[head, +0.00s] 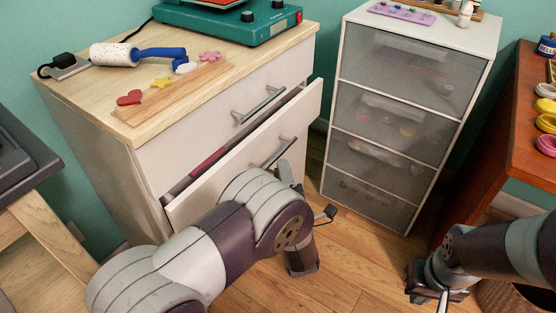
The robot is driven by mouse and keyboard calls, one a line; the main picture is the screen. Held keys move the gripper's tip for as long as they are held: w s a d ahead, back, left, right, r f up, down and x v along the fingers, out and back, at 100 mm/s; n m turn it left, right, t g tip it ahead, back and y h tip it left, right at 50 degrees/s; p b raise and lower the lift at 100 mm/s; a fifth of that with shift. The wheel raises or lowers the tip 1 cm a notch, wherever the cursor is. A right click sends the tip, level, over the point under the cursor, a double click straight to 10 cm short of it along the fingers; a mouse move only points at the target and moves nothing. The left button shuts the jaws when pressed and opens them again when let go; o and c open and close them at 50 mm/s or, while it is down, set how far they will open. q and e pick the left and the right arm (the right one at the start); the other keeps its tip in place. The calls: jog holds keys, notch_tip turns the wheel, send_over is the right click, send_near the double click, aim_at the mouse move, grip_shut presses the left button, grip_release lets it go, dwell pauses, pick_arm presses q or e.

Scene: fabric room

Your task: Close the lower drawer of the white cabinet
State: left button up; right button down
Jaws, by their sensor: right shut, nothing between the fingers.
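The white cabinet (80,141) has a pale wooden top and two drawers with bar handles. Its upper drawer (190,135) looks shut. The lower drawer (225,166) stands partly pulled out, with a gap along its top edge and something reddish inside. My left gripper (306,196) is by the right end of the lower drawer's front, near its handle (279,152). My own arm covers part of it, so its jaws and any contact are unclear. My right gripper (440,295) is low at the right, away from the cabinet, shut and empty.
A white unit with grey mesh drawers (408,60) stands right of the cabinet, close to the open drawer. A reddish wooden table (525,110) with paint pots is at the right. A teal machine (225,22) and a lint roller (112,54) lie on the cabinet top.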

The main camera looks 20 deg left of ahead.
aim_at(278, 154)
pick_arm(q)
jog(key=shift+b+x, duration=0.85)
jog(key=shift+x, duration=2.3)
grip_shut()
